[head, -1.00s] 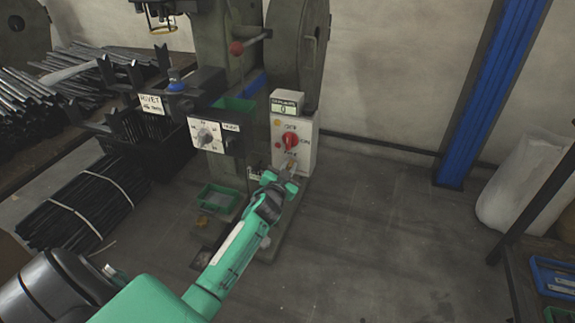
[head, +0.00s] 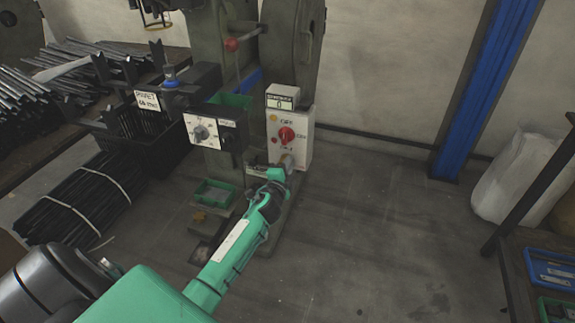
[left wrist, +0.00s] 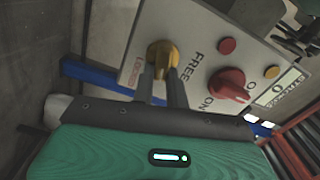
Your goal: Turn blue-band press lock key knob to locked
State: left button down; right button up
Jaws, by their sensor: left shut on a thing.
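The knob's grip stands roughly upright in that view. The fingers hide its lower part. In the head view the gripper covers the knob. My right gripper is not in view.
A red selector (left wrist: 230,85) sits close beside the knob, with red and yellow buttons near it. A dial box (head: 213,131) and a green tray (head: 214,192) are left of the control box. A blue post (head: 478,95) stands right. Floor between is clear.

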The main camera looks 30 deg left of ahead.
pick_arm(q)
jog(key=shift+f+m, duration=0.25)
jog(key=shift+m, duration=0.95)
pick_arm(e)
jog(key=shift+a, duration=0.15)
pick_arm(q)
jog(key=c, duration=1.4)
grip_release()
